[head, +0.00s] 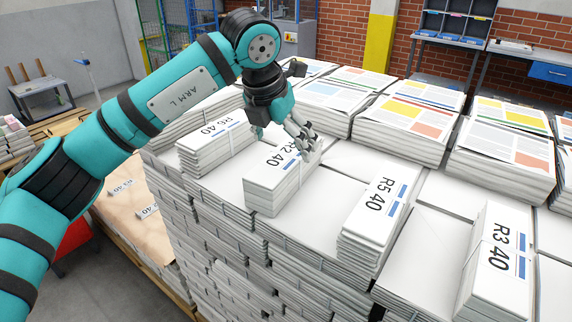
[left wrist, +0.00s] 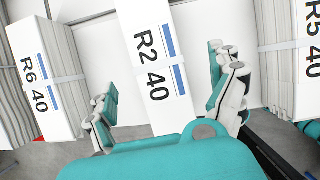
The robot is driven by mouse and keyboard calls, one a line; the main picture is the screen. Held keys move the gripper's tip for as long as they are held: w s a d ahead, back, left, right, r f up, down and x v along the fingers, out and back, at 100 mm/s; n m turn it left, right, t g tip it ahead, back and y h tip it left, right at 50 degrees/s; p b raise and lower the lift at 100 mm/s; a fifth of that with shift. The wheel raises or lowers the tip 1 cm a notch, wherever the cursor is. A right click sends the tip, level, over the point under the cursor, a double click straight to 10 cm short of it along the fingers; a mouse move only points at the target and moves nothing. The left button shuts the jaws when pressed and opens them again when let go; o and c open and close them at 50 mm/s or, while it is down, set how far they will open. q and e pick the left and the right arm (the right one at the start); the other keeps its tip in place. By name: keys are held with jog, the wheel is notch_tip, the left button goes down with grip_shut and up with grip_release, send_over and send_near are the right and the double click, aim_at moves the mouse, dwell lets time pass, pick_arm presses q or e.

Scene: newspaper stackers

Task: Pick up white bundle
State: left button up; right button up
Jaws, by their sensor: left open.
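A white bundle marked R2 40 (head: 268,196) lies on the near part of the large paper stack; its label also shows in the left wrist view (left wrist: 150,62). My left gripper (head: 284,140) is open over the far end of this bundle. In the left wrist view the fingers (left wrist: 166,98) are spread, one on each side of the R2 40 bundle, and hold nothing. I cannot tell whether a finger touches it. Other white bundles are R6 40 (head: 212,140) to the left, R5 40 (head: 376,215) to the right, and R3 40 (head: 498,265) at far right. My right gripper is not in view.
Bundles with coloured printed pages (head: 410,122) stand in a row behind. The large stack (head: 225,235) drops off at its near left edge, beside a lower stack (head: 125,210). Shelves and a workbench (head: 530,65) stand by the brick wall.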

aim_at(286, 154)
pick_arm(q)
jog(key=shift+f, duration=0.35)
jog(key=p+x, duration=0.1)
jog(key=x, duration=0.1)
jog(key=p+x, duration=0.1)
jog(key=x, duration=0.1)
jog(key=shift+w+f, duration=0.25)
jog(key=shift+w, duration=0.05)
jog(key=shift+f, duration=0.15)
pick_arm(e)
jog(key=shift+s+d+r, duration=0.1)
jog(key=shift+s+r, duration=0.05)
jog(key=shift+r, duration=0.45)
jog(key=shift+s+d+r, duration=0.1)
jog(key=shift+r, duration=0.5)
pick_arm(q)
jog(key=c, duration=1.8)
jog(key=shift+w+r, duration=0.1)
jog(key=shift+r, duration=0.1)
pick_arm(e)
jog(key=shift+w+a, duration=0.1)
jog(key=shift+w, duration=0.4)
